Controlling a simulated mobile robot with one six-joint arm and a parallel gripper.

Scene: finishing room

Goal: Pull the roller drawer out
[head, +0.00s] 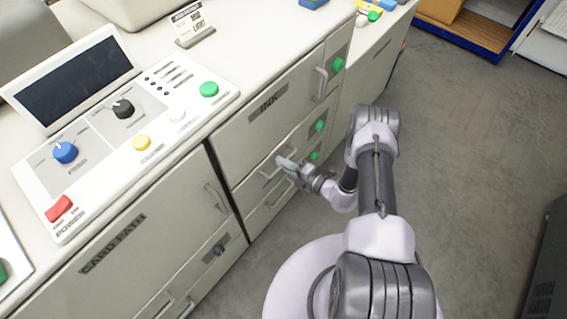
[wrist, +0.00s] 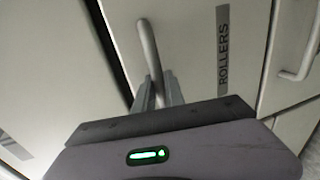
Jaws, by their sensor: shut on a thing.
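The roller drawer (wrist: 198,45) has a pale grey front with a dark "ROLLERS" label in the wrist view. Its bar handle (wrist: 150,50) runs between the two fingers of my gripper (wrist: 158,92), which is shut on it. In the head view my gripper (head: 287,163) is at a handle in the drawer stack under the "INK" panel. The drawer front looks about level with its neighbours, though my gripper and arm hide part of it. The lower end of the handle is hidden behind my gripper in the wrist view.
A control panel (head: 130,125) with knobs and coloured buttons lies on the cabinet top to the left. The "INK" panel (head: 268,103) is above the drawer and the "CARD PATH" front (head: 120,245) is at left. Another handle (wrist: 300,50) shows at right. Grey floor (head: 470,150) is open at right.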

